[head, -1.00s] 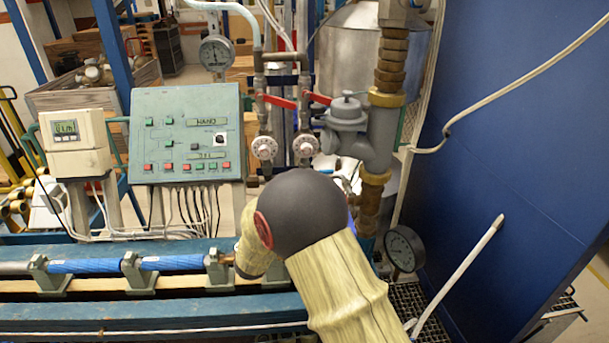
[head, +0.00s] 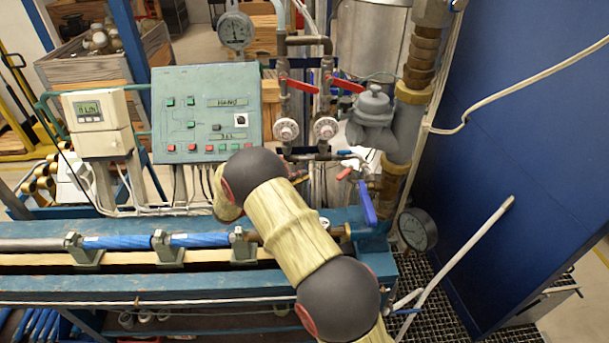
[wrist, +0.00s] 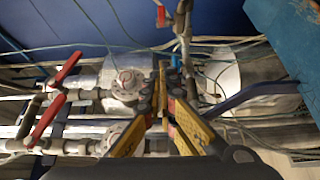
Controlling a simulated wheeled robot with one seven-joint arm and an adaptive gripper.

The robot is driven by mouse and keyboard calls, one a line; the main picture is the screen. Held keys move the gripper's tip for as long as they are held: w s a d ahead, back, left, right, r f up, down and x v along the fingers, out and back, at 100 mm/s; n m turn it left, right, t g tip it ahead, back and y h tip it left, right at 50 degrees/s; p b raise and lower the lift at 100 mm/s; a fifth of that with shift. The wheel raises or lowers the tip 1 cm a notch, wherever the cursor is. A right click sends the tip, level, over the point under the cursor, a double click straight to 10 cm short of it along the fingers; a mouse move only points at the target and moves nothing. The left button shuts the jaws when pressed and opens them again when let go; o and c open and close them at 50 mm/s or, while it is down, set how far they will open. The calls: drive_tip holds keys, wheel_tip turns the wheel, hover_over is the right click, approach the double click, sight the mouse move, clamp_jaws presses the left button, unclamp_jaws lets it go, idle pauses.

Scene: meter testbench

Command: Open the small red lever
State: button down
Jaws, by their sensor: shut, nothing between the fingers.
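The small red lever (head: 344,173) shows in the head view on the pipework just left of the blue lever (head: 367,203). In the wrist view a small red handle (wrist: 161,16), which looks like the same lever, is at the top, beyond the fingertips. My gripper (wrist: 167,88) shows in the wrist view with its yellow fingers brought together and nothing between them. It appears apart from the small red handle. In the head view my arm hides most of the gripper.
Two larger red levers (head: 302,86) (head: 346,85) sit above the round white valve knobs (head: 286,130). A control panel (head: 207,115) stands left, a blue wall (head: 520,130) right.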

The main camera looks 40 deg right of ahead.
sight(345, 172)
drive_tip(key=s+d+p, duration=0.1)
drive_tip(key=s+d, duration=0.3)
drive_tip(key=d, duration=0.5)
drive_tip(key=shift+p, duration=0.3)
drive_tip(key=shift+s+a+n+t+b, duration=0.1)
drive_tip(key=shift+s+n+t+b, duration=0.15)
drive_tip(key=shift+n+t+b, duration=0.2)
